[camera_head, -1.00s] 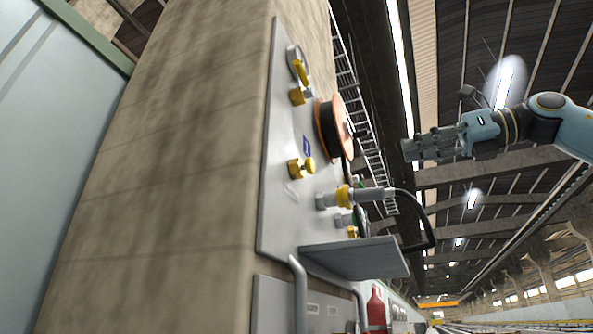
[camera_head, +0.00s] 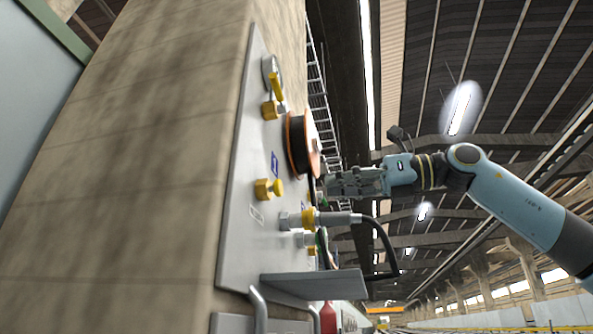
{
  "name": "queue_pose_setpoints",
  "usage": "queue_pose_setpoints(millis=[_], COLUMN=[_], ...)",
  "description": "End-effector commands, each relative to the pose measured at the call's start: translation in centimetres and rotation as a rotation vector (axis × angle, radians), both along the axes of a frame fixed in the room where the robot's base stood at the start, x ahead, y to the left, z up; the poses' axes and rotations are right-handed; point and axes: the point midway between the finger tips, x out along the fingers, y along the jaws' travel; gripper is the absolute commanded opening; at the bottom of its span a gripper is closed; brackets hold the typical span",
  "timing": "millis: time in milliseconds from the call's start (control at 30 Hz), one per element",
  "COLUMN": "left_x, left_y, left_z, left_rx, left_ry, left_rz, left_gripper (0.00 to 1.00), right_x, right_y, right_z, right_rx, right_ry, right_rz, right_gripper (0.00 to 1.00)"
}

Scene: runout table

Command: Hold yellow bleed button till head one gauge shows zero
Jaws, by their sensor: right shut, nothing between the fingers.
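A yellow round button (camera_head: 279,187) sticks out of a brass fitting (camera_head: 263,189) on the grey panel (camera_head: 241,205). A round gauge (camera_head: 267,70) sits near the panel's top; it is seen edge-on and its dial cannot be read. A yellow handle (camera_head: 276,87) and a second brass fitting (camera_head: 269,110) sit just below it. No label identifies the bleed button. My right gripper (camera_head: 328,185) is shut and empty, pointing left towards the panel. It is to the right of the lower yellow button, apart from it. My left gripper is not in view.
An orange-rimmed black reel (camera_head: 303,145) juts from the panel, above and left of my right fingertips. Below them, a grey connector (camera_head: 335,218) with a black looping cable (camera_head: 388,245) sticks out over a grey shelf (camera_head: 315,283). A red cylinder (camera_head: 328,318) stands lower down.

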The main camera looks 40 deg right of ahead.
Motion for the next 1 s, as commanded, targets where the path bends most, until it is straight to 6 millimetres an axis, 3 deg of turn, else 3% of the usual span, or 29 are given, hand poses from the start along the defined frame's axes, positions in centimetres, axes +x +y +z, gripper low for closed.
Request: queue_pose_setpoints(millis=[33, 100, 333, 533, 1000], left_x=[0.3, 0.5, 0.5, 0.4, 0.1], left_y=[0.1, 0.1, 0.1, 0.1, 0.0], left_z=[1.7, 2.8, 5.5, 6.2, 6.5], left_rx=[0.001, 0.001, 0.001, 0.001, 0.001], left_ry=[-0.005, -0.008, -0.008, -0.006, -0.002], left_rz=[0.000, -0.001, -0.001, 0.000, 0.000], left_gripper=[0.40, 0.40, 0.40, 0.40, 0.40], right_x=[0.7, 1.8, 4.6, 5.7, 6.1], right_y=[0.8, 1.8, 4.2, 5.0, 5.3], right_z=[0.8, 0.8, 0.5, 0.1, 0.0], right_rx=[0.003, 0.004, 0.003, 0.003, 0.001], right_ry=[-0.001, 0.000, -0.001, 0.000, 0.001], right_rz=[0.006, 0.007, 0.004, 0.002, 0.000], right_gripper=[0.00, 0.00, 0.00, 0.00, 0.00])
